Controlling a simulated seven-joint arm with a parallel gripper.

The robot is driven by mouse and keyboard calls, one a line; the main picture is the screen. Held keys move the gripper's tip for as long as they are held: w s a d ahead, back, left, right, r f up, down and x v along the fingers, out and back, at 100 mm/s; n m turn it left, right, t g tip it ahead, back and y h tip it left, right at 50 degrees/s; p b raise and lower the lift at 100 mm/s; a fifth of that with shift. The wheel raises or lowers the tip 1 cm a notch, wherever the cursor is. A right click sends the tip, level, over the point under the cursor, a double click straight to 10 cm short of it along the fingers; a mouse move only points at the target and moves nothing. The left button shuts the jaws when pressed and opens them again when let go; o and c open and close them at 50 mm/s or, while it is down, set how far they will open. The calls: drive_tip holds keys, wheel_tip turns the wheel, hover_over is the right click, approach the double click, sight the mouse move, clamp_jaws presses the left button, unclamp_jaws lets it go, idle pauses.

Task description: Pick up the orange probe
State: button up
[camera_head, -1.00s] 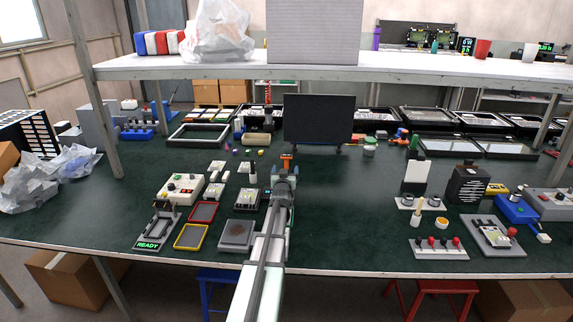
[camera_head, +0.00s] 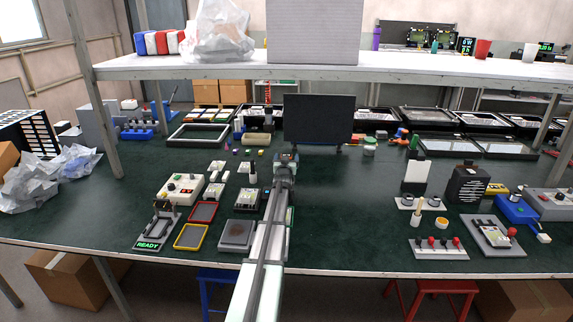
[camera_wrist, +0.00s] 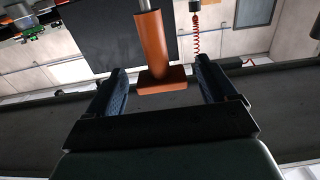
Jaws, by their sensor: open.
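The orange probe (camera_wrist: 152,45) shows in the wrist view, with a cylindrical body, a wider block at its near end and a grey shaft at its far end. My gripper (camera_wrist: 160,68) is open, with one dark finger on each side of the orange block. Gaps show between the block and both fingers. In the head view my gripper (camera_head: 287,157) reaches over the table in front of the dark monitor. There the probe is hidden behind my gripper and arm.
The dark monitor (camera_head: 318,119) stands just beyond my gripper. Small devices and trays, including a yellow-rimmed tray (camera_head: 178,244), lie left of my arm. A black speaker box (camera_head: 467,185) stands at the right.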

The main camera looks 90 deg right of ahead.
drive_tip(key=d, duration=0.3)
drive_tip(key=shift+c, duration=0.4)
drive_tip(key=c, duration=1.1)
